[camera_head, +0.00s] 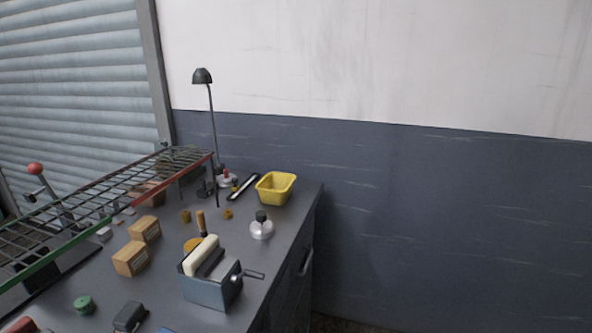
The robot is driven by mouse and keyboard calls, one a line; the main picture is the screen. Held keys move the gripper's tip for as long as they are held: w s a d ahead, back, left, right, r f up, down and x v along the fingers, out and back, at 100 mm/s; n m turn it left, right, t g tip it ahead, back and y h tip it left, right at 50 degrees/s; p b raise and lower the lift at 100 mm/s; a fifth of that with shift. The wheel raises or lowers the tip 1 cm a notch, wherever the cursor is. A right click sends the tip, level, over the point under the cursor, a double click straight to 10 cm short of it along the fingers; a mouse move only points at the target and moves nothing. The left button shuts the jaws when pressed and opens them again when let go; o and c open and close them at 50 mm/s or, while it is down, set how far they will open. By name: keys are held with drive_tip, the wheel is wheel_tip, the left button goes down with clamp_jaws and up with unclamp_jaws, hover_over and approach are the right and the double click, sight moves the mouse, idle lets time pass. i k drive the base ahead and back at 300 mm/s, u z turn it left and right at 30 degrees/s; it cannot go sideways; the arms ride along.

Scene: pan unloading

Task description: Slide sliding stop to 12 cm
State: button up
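A narrow dark rail with a pale strip (243,187) lies at the back of the grey workbench, left of a yellow bin. It runs slantwise, from lower left to upper right. It may carry the sliding stop, but the stop and any scale marks are too small to make out. A small yellow and black piece (235,185) is close to the rail's left side; I cannot tell whether it belongs to it. My gripper is not in view.
The yellow bin (276,188) and a silver round-bodied can (262,228) stand near the bench's right edge. A grey box with a cream top (211,289) is in front. A wire rack (110,196) overhangs the left side. A black lamp (203,76) rises behind. Two cardboard boxes (130,259) stand left.

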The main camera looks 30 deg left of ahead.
sight(236, 187)
drive_tip(key=z, duration=0.55)
drive_tip(key=i, duration=1.7)
drive_tip(key=u, duration=3.2)
drive_tip(key=i, duration=1.05)
